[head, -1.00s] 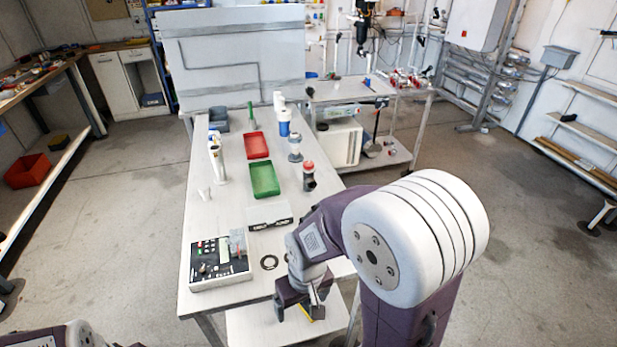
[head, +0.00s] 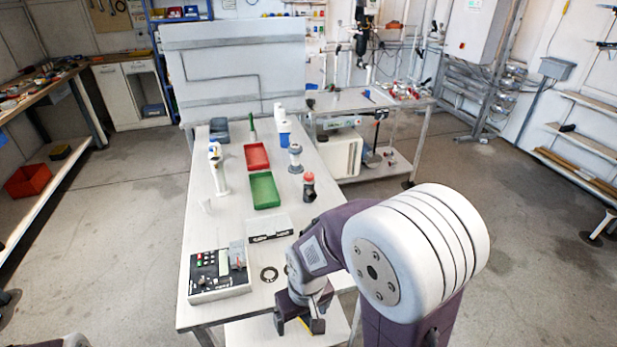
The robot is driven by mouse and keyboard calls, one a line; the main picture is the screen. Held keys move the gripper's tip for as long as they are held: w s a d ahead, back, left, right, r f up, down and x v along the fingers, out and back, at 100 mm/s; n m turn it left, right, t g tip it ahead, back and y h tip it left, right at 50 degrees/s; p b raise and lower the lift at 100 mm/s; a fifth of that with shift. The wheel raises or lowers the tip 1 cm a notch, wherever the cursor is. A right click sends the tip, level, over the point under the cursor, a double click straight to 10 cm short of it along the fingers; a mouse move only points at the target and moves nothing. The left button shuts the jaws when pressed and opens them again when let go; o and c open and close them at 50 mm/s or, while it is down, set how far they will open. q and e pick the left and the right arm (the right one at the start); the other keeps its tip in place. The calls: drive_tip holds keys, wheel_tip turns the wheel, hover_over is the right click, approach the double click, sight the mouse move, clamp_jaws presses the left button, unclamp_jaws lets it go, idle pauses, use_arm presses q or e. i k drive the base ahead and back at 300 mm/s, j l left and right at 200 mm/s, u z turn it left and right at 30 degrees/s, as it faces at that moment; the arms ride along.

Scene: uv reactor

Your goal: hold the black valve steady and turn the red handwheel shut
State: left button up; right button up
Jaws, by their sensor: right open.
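A small black valve (head: 309,193) with a red handwheel (head: 309,177) on top stands upright near the right edge of the white table. It is right of the green tray. My right gripper (head: 301,325) is open and empty, low at the table's near right corner, well short of the valve. Only a bit of my left arm shows at the bottom left edge; my left gripper is out of view.
A side bench (head: 350,100) stands beyond. Floor is clear on both sides.

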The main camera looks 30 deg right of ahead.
sight(310, 176)
drive_tip(key=l+z, duration=0.2)
drive_tip(key=l, duration=0.3)
drive_tip(key=i+l+z, duration=0.15)
drive_tip(key=l, duration=0.3)
drive_tip(key=l+z, duration=0.2)
drive_tip(key=l, duration=0.25)
drive_tip(key=i+l+z, duration=0.2)
drive_tip(key=l, duration=0.25)
